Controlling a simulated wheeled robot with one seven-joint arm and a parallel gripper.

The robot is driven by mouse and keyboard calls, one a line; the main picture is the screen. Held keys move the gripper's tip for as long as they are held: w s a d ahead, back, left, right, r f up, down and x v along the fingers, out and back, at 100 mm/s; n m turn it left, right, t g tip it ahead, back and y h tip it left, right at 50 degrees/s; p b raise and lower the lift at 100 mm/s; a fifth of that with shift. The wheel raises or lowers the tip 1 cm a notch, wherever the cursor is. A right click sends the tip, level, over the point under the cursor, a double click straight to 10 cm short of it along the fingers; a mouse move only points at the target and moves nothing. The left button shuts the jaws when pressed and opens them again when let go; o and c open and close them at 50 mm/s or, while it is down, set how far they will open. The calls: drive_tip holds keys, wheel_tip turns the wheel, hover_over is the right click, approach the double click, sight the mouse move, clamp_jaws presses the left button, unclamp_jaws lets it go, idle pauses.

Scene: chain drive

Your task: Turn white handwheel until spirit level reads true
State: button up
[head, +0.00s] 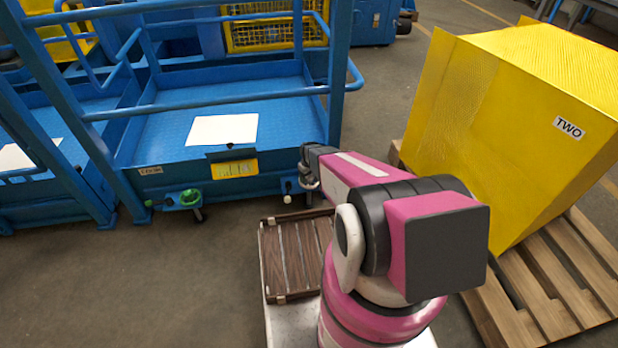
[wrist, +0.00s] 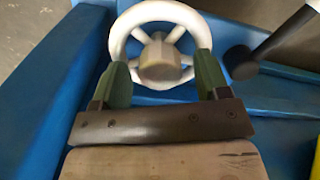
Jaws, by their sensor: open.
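The white handwheel (wrist: 160,58), with spokes and a grey hub, fills the upper middle of the wrist view. My gripper (wrist: 162,66) is open, its two green fingers at the left and right of the lower rim. I cannot tell whether they touch it. In the head view my gripper (head: 309,172) is at the right front corner of the blue platform (head: 270,185), and the handwheel cannot be made out there. A green round thing (head: 190,197) sits on a small blue bracket at the platform's front left. I cannot tell whether it is the spirit level.
A dark lever with a black knob (wrist: 240,62) is right of the handwheel. A blue rail (wrist: 60,70) runs along its left. A large yellow box (head: 500,120) stands on a wooden pallet (head: 540,285) at the right. Open floor (head: 150,290) lies at the front left.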

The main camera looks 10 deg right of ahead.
drive_tip(key=shift+f, duration=0.15)
drive_tip(key=shift+c, duration=0.3)
drive_tip(key=c, duration=0.9)
drive_tip(key=shift+o, duration=0.2)
drive_tip(key=shift+m, duration=0.4)
drive_tip(key=m, duration=0.5)
drive_tip(key=shift+m, duration=0.3)
drive_tip(key=m, duration=0.5)
drive_tip(key=shift+m, duration=0.4)
